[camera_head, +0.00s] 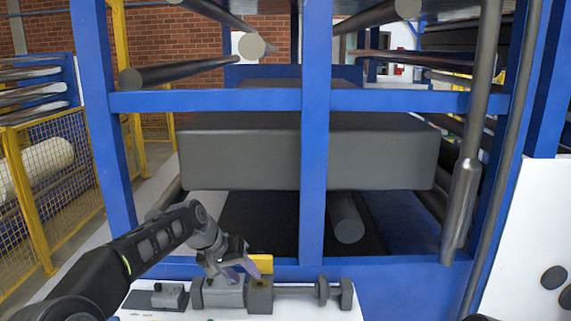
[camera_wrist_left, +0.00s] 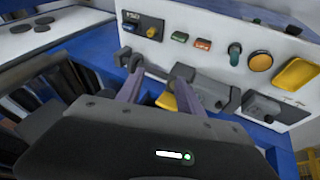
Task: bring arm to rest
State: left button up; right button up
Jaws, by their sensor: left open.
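My left arm (camera_head: 150,243) reaches in from the left in the head view. My left gripper (camera_head: 238,272) is over the grey clamp-like mechanism (camera_head: 225,293) on the white ledge at the front of the blue frame. In the left wrist view the two purple-grey fingers of the gripper (camera_wrist_left: 158,88) are spread apart with nothing held between them. The grey mechanism (camera_wrist_left: 212,94) lies just beyond the fingertips; I cannot tell whether they touch it. A yellow part (camera_head: 262,263) shows behind the gripper. My right gripper is in neither view.
The blue machine frame (camera_head: 315,150) stands ahead, with rollers (camera_head: 195,70) and a large grey block (camera_head: 240,160) inside. A yellow mesh fence (camera_head: 60,185) stands at left. A white control panel (camera_wrist_left: 205,50) with coloured buttons lies beyond the gripper in the wrist view.

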pick_arm(q)
jog(key=s+d+f+n+t+b, duration=0.15)
jog(key=s+f, duration=0.25)
jog(key=f, duration=0.9)
jog(key=s+d+f+m+g+b, duration=0.1)
jog(key=s+d+f+b, duration=0.2)
jog(key=f, duration=1)
jog(key=s+f+g+b, duration=0.1)
jog(key=s+f, duration=0.6)
jog(key=s, duration=0.4)
jog(key=s+f+n+g+b, duration=0.1)
jog(key=s+f+b, duration=0.1)
jog(key=s+f, duration=0.5)
jog(key=s+a+f+n+g+b, duration=0.1)
jog(key=s+f, duration=0.7)
jog(key=s, duration=0.8)
jog(key=shift+s+g+b, duration=0.2)
jog(key=shift+g+b, duration=0.35)
jog(key=shift+b, duration=0.2)
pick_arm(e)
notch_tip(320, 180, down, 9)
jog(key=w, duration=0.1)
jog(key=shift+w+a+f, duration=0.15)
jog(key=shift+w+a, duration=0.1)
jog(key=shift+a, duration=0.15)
pick_arm(q)
jog(key=shift+a, duration=0.1)
jog(key=shift+c, duration=0.2)
